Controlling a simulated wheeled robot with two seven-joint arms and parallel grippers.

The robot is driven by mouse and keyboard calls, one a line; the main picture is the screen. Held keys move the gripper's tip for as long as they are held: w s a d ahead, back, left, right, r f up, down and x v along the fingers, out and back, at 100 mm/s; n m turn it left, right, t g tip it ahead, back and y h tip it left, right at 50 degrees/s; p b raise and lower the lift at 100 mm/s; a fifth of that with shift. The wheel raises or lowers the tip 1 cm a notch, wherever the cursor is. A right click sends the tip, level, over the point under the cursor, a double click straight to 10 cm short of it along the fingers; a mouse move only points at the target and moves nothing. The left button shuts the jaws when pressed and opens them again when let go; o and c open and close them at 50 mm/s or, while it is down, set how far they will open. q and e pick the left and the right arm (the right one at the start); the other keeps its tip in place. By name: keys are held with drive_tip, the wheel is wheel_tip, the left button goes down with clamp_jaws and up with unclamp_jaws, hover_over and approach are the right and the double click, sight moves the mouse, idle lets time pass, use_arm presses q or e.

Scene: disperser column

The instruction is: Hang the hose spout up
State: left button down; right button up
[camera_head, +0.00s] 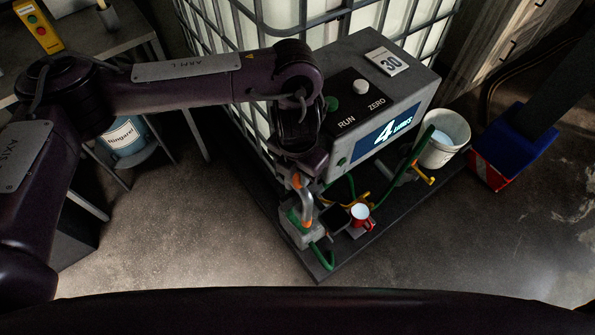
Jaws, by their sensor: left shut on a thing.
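My left gripper (298,178) points down in front of the dispenser column and is shut on the hose spout (306,207), a curved grey piece with orange at its top. The spout is just above a small grey block (299,233) on the dark platform; I cannot tell whether they touch. A green hose (322,257) shows below the block, and more green hose runs in front of the column (384,110). The column's display reads 4 litres. My gripper and wrist partly hide the spout and the column's left side. My right gripper is not in view.
A yellow-handled fitting (424,174) and a white bucket (447,134) are farther right. A caged tank (250,25) stands behind. The floor in front is clear.

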use_arm(q)
drive_tip(key=shift+s+a+f+b, duration=0.2)
drive_tip(key=shift+s+f+b, duration=0.2)
drive_tip(key=shift+f, duration=0.3)
drive_tip(key=c, duration=1.1)
unclamp_jaws()
drive_tip(key=shift+r+p, duration=0.45)
drive_tip(key=shift+p, duration=0.05)
drive_tip(key=r+p, duration=0.3)
drive_tip(key=r, duration=0.1)
drive_tip(key=r+p, duration=0.3)
drive_tip(key=r, duration=0.1)
drive_tip(key=shift+w+d+r, duration=0.1)
drive_tip(key=shift+w+r, duration=0.1)
drive_tip(key=shift+w+d, duration=0.1)
